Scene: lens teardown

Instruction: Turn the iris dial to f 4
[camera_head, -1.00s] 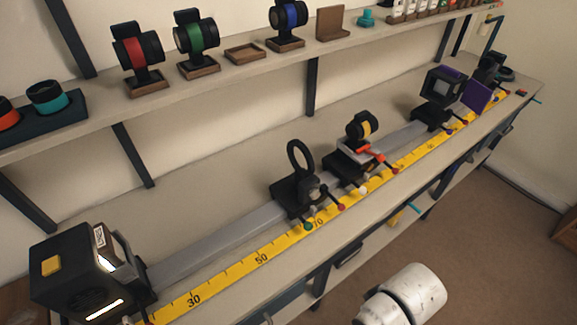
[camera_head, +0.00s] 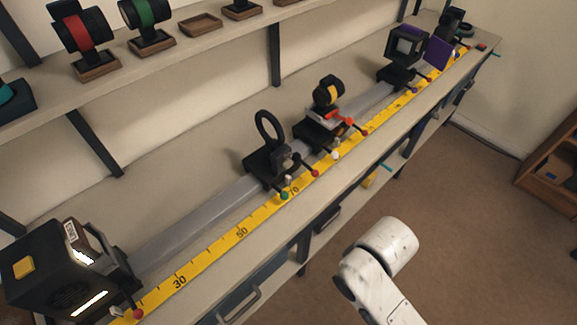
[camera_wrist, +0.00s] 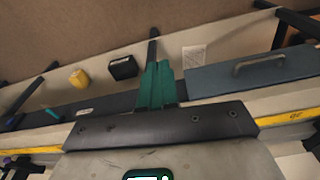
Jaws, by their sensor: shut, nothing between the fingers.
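A black upright ring on a carriage (camera_head: 268,165) stands on the bench rail in the head view, with green and red knobs at its front. Right of it is a carriage with a black and yellow barrel (camera_head: 328,91) and an orange-red lever (camera_head: 340,118). I cannot tell which part is the iris dial, and no f-number is readable. My gripper (camera_wrist: 157,70) shows teal fingers in the wrist view; they are shut and empty, with the bench edge and a drawer front around them. The gripper is out of the head view, where only my white arm shows.
A yellow scale (camera_head: 215,250) runs along the bench front. A lamp box (camera_head: 65,270) stands at left, and a dark-framed unit (camera_head: 405,50) with a purple panel at far right. Drawer handles (camera_head: 240,305) stick out below the bench edge. Open floor lies at right.

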